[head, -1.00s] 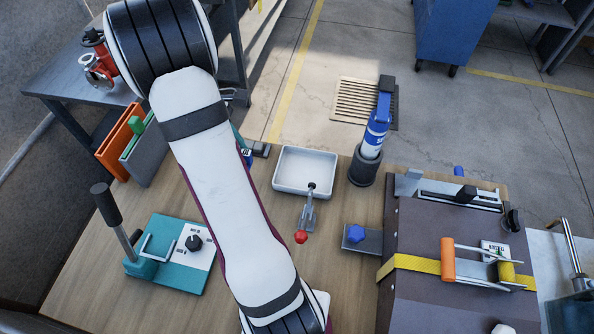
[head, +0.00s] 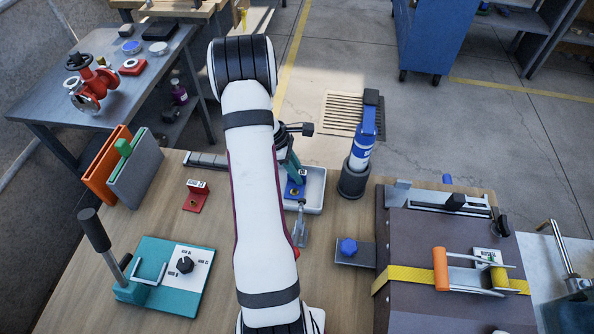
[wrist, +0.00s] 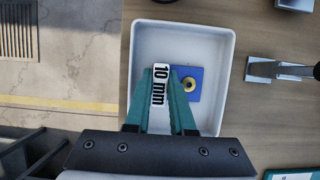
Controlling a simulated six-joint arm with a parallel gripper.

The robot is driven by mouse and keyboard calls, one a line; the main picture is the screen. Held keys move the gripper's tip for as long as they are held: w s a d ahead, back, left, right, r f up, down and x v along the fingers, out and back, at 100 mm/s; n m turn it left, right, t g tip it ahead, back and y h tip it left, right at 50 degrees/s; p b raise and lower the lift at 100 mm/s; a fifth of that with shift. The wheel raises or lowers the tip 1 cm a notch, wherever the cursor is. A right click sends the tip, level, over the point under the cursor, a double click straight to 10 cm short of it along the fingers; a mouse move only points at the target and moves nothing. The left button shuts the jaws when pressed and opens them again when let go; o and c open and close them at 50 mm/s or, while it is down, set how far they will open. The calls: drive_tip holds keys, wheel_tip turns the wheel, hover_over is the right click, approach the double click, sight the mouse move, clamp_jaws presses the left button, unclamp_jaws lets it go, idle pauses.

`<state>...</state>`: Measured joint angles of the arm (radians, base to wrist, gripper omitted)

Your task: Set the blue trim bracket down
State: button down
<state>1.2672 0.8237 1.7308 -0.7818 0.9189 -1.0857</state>
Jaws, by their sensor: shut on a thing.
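The blue trim bracket (head: 292,190) has a flat blue base with a brass-ringed hole and an upright part with a white "10 mm" label. It also shows in the wrist view (wrist: 193,88). My gripper (wrist: 161,82), with teal fingers, is shut on the bracket's upright part; it also shows in the head view (head: 293,170). The bracket is over or in the white tray (head: 316,194), inside its rim as seen from the wrist (wrist: 224,52). I cannot tell whether its base touches the tray floor. My arm hides the tray's left part in the head view.
A red bracket (head: 195,197) stands on the table left of my arm. A blue bottle in a dark holder (head: 354,178) stands just right of the tray. A toggle clamp (head: 300,228) is in front of the tray. A teal fixture with a lever (head: 160,275) is at front left.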

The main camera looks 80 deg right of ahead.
drive_tip(key=c, duration=0.8)
unclamp_jaws()
drive_tip(key=shift+o, duration=0.2)
